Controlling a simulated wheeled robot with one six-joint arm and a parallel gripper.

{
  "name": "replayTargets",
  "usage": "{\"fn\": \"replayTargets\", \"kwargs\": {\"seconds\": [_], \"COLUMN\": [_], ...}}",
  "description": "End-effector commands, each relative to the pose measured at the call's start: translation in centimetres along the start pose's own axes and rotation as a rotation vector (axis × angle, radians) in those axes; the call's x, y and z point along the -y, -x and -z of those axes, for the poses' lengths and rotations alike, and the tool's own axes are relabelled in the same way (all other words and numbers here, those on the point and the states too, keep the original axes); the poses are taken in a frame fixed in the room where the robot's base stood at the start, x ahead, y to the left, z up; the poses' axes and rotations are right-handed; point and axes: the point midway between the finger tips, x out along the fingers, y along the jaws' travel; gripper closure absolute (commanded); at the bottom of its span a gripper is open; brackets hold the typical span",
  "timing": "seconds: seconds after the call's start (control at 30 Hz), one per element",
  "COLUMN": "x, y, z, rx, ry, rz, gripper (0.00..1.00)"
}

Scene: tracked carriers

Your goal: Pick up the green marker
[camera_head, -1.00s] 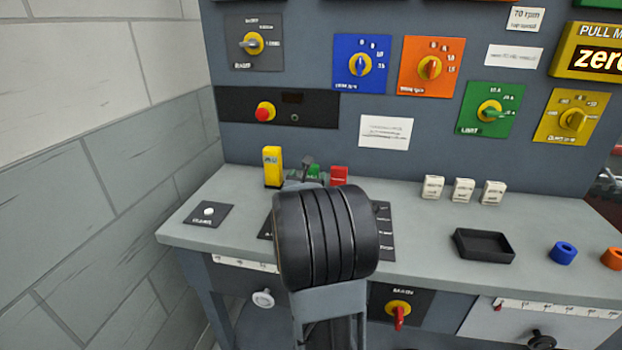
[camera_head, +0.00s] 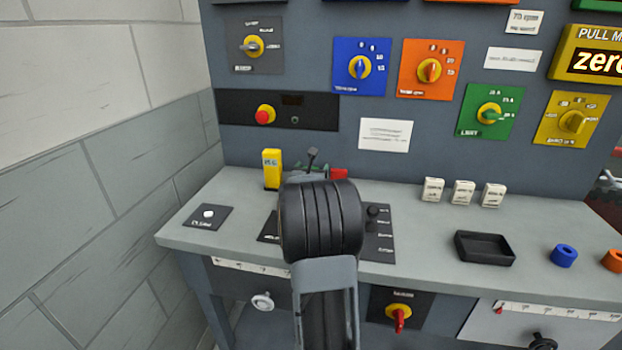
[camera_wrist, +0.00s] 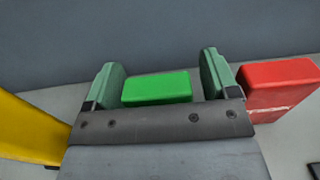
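The green marker (camera_wrist: 157,88) is a small block seen in the wrist view between the two fingers of my gripper (camera_wrist: 160,78). My gripper is open, with a gap showing between the marker and the right finger; the left gap is narrower. I cannot tell whether the left finger touches it. The marker's lower part is hidden behind the gripper's palm. In the head view my arm hides the marker.
A red block (camera_wrist: 278,85) stands close right of the gripper and a yellow block (camera_wrist: 32,130) to its left. The upright panel (camera_head: 225,150) rises behind. White blocks (camera_head: 463,192) and a black tray (camera_head: 484,247) are on the bench further right.

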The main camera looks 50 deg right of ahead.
Motion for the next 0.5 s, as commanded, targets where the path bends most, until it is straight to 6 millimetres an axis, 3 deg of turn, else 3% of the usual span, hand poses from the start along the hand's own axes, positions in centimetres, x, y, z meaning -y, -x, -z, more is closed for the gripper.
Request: {"fn": "replayTargets", "kwargs": {"seconds": [0.07,0.5], "x": [0.0,0.0], "y": [0.01,0.03], "z": [0.0,0.0], "rx": [0.0,0.0], "ry": [0.0,0.0], "rz": [0.0,0.0], "gripper": [0.28,0.7]}}
